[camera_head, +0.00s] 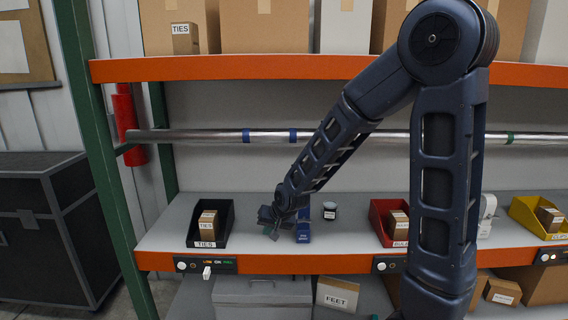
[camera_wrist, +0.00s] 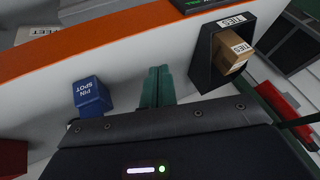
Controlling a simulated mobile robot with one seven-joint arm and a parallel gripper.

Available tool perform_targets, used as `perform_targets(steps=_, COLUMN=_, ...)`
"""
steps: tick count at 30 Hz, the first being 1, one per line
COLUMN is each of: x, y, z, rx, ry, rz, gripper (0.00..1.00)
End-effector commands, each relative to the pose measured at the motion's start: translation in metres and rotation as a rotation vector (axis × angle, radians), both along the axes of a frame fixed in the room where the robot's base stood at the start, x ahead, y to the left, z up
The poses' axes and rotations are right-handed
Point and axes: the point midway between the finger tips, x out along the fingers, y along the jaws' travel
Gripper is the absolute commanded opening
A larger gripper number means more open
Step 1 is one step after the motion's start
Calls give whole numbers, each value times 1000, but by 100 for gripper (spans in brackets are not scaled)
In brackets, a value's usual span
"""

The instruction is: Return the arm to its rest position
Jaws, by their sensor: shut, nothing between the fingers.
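My arm reaches from the right of the head view to the middle shelf. My gripper (camera_head: 274,234) is low over that shelf, between the black TIES bin and a small blue block. In the wrist view the green fingers of my gripper (camera_wrist: 158,86) lie side by side, shut and empty. The blue block (camera_wrist: 91,96) reads PIN SPOT and stands beside the fingers, apart from them. It also shows in the head view (camera_head: 303,232), partly behind my gripper.
A black bin (camera_head: 226,228) holds a TIES box (camera_head: 208,222). A dark-lidded jar (camera_head: 329,211), a red bin (camera_head: 378,222) and a yellow bin (camera_head: 526,212) share the shelf. A metal bar (camera_head: 220,136) crosses above it. The orange upper shelf edge (camera_head: 200,68) is behind my arm.

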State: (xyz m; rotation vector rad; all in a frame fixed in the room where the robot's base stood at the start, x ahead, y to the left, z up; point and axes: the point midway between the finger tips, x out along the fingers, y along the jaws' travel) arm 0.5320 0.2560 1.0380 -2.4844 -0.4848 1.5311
Motion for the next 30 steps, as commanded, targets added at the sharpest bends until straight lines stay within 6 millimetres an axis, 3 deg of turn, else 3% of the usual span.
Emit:
perform_targets(steps=1, x=4, y=-17, z=14, rx=-10, ry=-8, rz=-11, gripper=0)
perform_targets(steps=7, x=6, y=-81, z=56, rx=-67, ry=-13, rz=-33, gripper=0)
perform_targets(steps=14, x=-8, y=-152, z=99, rx=-133, ry=-12, rz=-60, gripper=0)
perform_targets(steps=23, x=-49, y=-238, z=144, rx=-219, ry=3, rz=-103, gripper=0)
perform_targets(steps=30, x=-99, y=-296, z=171, rx=-284, ry=27, rz=-140, gripper=0)
